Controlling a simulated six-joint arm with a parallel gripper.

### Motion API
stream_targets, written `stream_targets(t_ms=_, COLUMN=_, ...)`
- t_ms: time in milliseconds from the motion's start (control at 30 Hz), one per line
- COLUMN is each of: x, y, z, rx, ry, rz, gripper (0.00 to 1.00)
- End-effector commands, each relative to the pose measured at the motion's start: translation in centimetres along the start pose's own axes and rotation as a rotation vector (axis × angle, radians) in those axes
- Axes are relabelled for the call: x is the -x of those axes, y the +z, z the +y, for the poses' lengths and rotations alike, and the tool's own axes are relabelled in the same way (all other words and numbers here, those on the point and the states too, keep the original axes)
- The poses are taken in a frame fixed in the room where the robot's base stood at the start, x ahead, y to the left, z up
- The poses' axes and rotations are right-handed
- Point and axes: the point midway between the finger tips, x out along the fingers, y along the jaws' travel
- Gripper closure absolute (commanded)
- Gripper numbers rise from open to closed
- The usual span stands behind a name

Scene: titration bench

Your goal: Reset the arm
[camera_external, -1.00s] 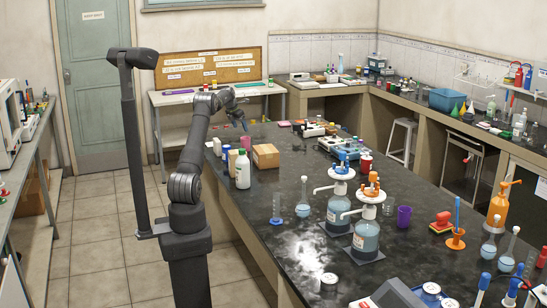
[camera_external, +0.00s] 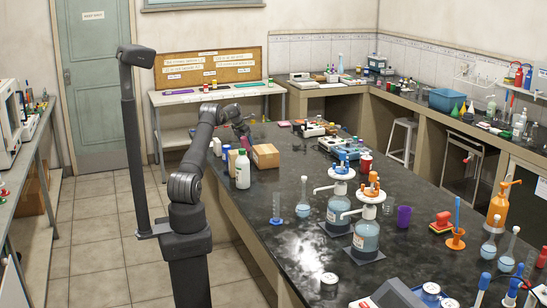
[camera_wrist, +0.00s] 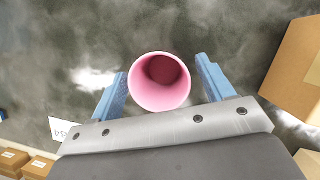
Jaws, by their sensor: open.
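My gripper (camera_external: 243,133) is over the far left part of the dark bench, behind the cardboard box. In the wrist view its two blue fingers (camera_wrist: 161,68) are spread apart. A pink cup (camera_wrist: 160,82) shows between them, its open mouth facing the camera, with a gap on each side. In the external view only a small pink patch of the cup (camera_external: 249,144) shows beside the gripper; the rest is hidden. I cannot tell how far the fingers reach down along the cup.
A cardboard box (camera_external: 265,156) stands close to my gripper and shows at the right in the wrist view (camera_wrist: 297,70). A white bottle (camera_external: 242,170) and small containers stand to its left. Glassware and two dispenser bottles (camera_external: 338,205) stand nearer the front.

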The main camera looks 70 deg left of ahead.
Motion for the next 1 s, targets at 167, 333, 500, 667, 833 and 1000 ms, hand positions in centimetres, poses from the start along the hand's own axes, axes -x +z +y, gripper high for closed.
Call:
stream_targets(t_ms=167, x=-0.7, y=0.5, z=0.0, rx=-0.001, ry=0.003, rz=-0.005, gripper=0.26)
stream_targets(t_ms=333, x=0.8, y=1.0, z=0.0, rx=0.0, ry=0.001, rz=-0.001, gripper=0.26)
stream_targets(t_ms=500, x=1.5, y=1.3, z=0.0, rx=-0.001, ry=0.001, rz=-0.002, gripper=0.26)
stream_targets(t_ms=667, x=1.5, y=1.3, z=0.0, rx=0.0, ry=0.001, rz=-0.001, gripper=0.26)
stream_targets(t_ms=833, x=1.4, y=1.2, z=0.0, rx=0.0, ry=0.001, rz=-0.001, gripper=0.26)
stream_targets(t_ms=1000, x=0.1, y=0.6, z=0.0, rx=0.001, ry=-0.001, rz=0.002, gripper=0.26)
